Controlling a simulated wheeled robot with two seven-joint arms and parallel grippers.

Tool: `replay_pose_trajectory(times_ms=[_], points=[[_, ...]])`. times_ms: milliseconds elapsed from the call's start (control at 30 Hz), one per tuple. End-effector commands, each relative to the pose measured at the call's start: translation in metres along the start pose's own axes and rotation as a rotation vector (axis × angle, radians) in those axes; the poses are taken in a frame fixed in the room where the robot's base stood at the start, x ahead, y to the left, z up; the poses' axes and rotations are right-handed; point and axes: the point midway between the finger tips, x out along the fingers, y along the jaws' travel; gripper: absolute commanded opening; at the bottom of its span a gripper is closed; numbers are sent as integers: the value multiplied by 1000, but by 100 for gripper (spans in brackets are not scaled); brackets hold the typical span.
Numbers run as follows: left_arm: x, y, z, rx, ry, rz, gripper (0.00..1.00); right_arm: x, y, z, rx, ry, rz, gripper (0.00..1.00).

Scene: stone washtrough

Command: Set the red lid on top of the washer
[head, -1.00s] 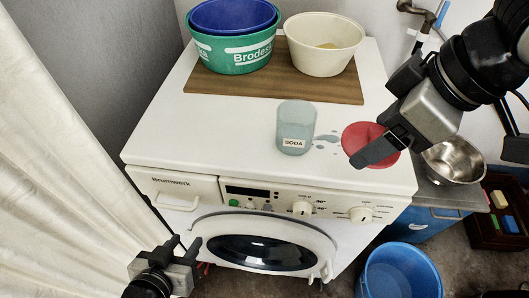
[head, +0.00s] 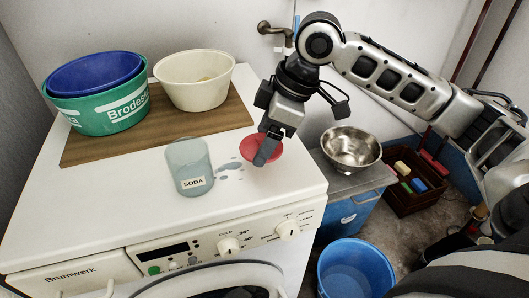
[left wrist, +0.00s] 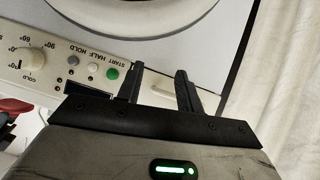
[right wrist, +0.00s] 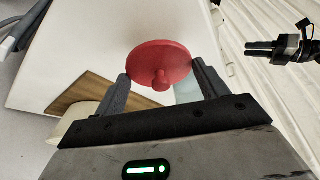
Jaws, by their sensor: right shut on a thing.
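The white washer (head: 110,215) stands in front of me, with its flat top in view. The round red lid (head: 263,148) is over the right part of that top. My right gripper (head: 266,150) is shut on the lid; in the right wrist view, the lid (right wrist: 158,62) sits between its two fingers with the knob facing the camera. I cannot tell whether the lid touches the washer top. My left gripper (left wrist: 158,88) is open and empty, low in front of the washer's control panel. The head view does not show it.
A wooden board (head: 160,132) behind holds a green tub (head: 105,112) and a cream bowl (head: 195,85). A steel bowl (head: 350,148) and a blue bucket (head: 355,270) are at right.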

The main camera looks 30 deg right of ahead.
Motion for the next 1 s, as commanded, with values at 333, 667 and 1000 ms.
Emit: replay_pose_trajectory(times_ms=[333, 667, 1000], points=[[1, 0, 4, -6, 3, 1, 36, 29, 13, 10, 1, -3, -3, 51], [1, 0, 3, -2, 9, 0, 36, 43, 13, 16, -1, 0, 1, 51], [1, 0, 2, -2, 10, 0, 36, 46, 13, 17, -1, -1, 0, 94]])
